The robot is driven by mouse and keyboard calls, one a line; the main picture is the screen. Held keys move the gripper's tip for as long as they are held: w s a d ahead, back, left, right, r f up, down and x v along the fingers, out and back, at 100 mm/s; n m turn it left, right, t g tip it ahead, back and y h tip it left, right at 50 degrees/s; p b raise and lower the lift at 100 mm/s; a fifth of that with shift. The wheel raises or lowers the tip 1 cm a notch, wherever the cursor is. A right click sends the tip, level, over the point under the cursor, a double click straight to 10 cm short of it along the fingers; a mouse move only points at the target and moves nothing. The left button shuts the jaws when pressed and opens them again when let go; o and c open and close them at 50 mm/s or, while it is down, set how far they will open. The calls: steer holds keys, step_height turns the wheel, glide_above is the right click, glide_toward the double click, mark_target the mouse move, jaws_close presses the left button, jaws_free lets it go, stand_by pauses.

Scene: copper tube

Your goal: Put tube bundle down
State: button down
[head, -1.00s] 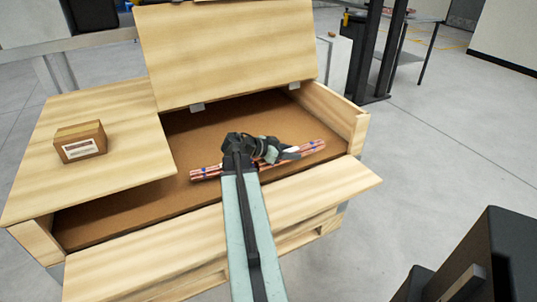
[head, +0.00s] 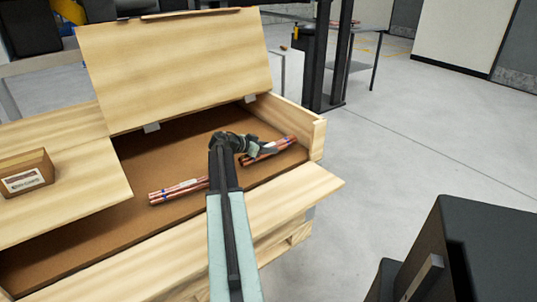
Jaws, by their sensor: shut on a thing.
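The tube bundle (head: 178,192) is a set of long copper tubes with blue bands and a pale label. It shows inside or just above the open wooden crate (head: 318,140), slanting up to the right. My gripper (head: 254,148) is at the bundle's middle and shut on it. My arm and gripper hide the middle of the bundle. The crate's brown floor (head: 135,168) lies beneath. I cannot tell whether the bundle touches the floor.
A raised lid panel (head: 180,65) stands at the crate's back. A flat panel (head: 75,190) at the left carries a small cardboard box (head: 24,172). A front flap (head: 200,235) slopes outward. Open grey floor (head: 430,145) lies to the right.

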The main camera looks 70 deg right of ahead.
mark_target(246, 155)
step_height(246, 155, down, 3)
steer(key=shift+r+b, duration=0.1)
steer(key=shift+b, duration=0.75)
steer(key=shift+r, duration=0.25)
steer(key=c, duration=0.8)
jaws_free()
steer(key=shift+c, duration=0.2)
steer(key=shift+w+a+p, duration=0.1)
steer(key=shift+p, duration=0.2)
steer(key=p+v, duration=0.5)
steer(key=v, duration=0.6)
steer(key=shift+r, duration=0.2)
steer(key=shift+w+a, duration=0.15)
steer(key=shift+a, duration=0.2)
